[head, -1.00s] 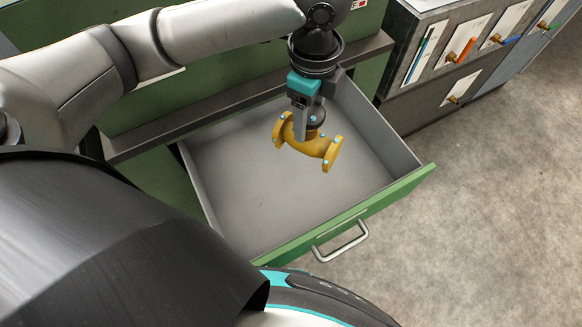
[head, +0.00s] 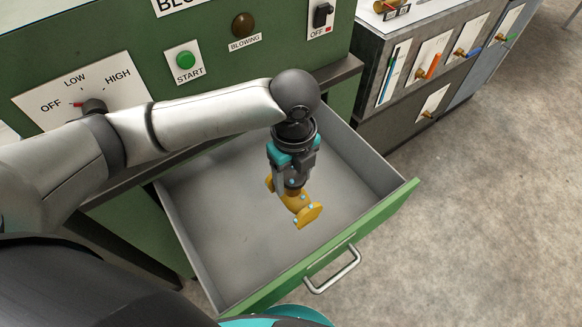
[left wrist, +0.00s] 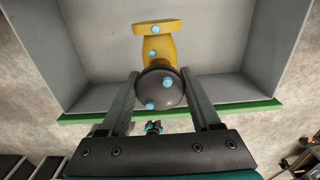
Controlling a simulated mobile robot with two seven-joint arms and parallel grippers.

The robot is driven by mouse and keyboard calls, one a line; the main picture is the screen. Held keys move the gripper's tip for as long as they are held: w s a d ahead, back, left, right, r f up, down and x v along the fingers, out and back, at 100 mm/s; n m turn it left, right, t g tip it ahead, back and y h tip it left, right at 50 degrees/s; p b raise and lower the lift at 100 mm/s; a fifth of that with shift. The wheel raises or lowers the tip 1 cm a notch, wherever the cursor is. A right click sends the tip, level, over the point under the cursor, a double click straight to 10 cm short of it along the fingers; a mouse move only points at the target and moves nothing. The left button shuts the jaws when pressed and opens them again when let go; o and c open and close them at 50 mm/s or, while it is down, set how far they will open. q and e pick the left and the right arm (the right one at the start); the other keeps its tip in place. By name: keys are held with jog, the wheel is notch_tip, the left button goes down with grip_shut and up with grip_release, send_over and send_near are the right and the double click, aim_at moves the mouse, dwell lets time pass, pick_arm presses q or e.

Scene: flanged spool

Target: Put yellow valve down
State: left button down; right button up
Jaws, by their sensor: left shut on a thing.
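The yellow valve (head: 302,211) has flanged ends, a dark round top and small light-blue dots. My left gripper (head: 291,183) points down and is shut on the valve. The valve is over the inside of the open grey drawer (head: 220,240); I cannot tell whether it touches the drawer floor. In the left wrist view the valve (left wrist: 157,45) shows with its dark round top (left wrist: 160,88) between the two fingers (left wrist: 160,105). Part of the valve is hidden by the gripper in the head view. My right gripper is not in view.
The drawer has a green front (head: 330,262) with a metal handle (head: 333,270). A green cabinet panel with a START button (head: 184,60) and an OFF/LOW/HIGH knob (head: 92,105) stands behind. A grey cabinet with levers (head: 430,70) is at upper right. The drawer floor around the valve is bare.

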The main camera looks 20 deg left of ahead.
aim_at(293, 199)
pick_arm(q)
notch_tip(293, 199, down, 9)
jog(key=b, duration=0.2)
jog(key=shift+b, duration=0.3)
notch_tip(293, 199, down, 3)
jog(key=shift+w+f+b, duration=0.1)
jog(key=shift+f+b, duration=0.1)
jog(key=shift+b, duration=0.35)
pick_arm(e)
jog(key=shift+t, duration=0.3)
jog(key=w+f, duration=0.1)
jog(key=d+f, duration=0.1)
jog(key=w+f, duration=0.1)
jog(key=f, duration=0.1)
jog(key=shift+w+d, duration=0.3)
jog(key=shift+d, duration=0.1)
pick_arm(q)
jog(key=shift+f, duration=0.1)
jog(key=shift+c, duration=2.4)
grip_release()
jog(key=shift+f, duration=0.1)
jog(key=o, duration=0.3)
jog(key=shift+o, duration=0.4)
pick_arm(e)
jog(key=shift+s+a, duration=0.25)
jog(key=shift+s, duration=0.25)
